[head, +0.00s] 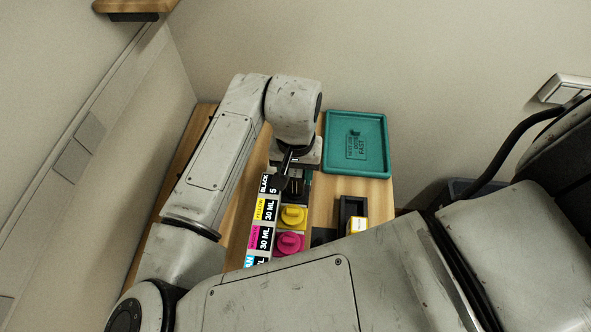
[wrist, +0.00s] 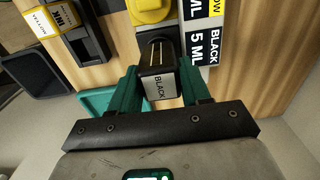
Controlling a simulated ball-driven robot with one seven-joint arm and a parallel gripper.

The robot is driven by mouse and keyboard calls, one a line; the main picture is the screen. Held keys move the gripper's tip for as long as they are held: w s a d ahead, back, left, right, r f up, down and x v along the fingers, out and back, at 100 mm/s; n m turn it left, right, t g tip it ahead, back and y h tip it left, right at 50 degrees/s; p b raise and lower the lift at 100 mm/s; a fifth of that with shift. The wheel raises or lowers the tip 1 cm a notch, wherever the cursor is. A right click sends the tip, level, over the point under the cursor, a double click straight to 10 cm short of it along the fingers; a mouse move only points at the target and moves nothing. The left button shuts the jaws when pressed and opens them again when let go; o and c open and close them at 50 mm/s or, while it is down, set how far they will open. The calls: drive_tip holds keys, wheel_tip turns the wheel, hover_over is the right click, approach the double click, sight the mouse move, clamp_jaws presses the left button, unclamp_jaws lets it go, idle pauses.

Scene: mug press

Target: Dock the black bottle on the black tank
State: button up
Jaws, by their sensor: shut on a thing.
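My gripper (wrist: 158,72) has green fingers shut on the black bottle (wrist: 159,88), whose white label reads BLACK. In the wrist view the bottle sits between the fingers, over the dark opening of the black tank (wrist: 150,38). In the head view the black tank (head: 296,190) is at the far end of the tank row, beside a label panel (head: 268,185) reading BLACK 5. My gripper is just above and behind it there, mostly covered by my wrist. The bottle is hidden in the head view. I cannot tell whether it touches the tank.
Yellow (head: 293,215) and magenta (head: 290,243) capped tanks stand nearer in the row. A teal tray (head: 383,160) lies at the far right of the wooden table. A black holder (head: 344,208) with a yellow-labelled bottle (head: 358,225) stands right of the tanks.

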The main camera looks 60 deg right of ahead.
drive_tip(key=shift+f+b, duration=0.3)
drive_tip(key=shift+f, duration=0.3)
idle(0.7)
drive_tip(key=o, duration=0.9)
wheel_tip(320, 180, up, 6)
drive_tip(key=p, duration=0.5)
drive_tip(key=shift+r+p, duration=0.65)
drive_tip(key=shift+r, duration=1.85)
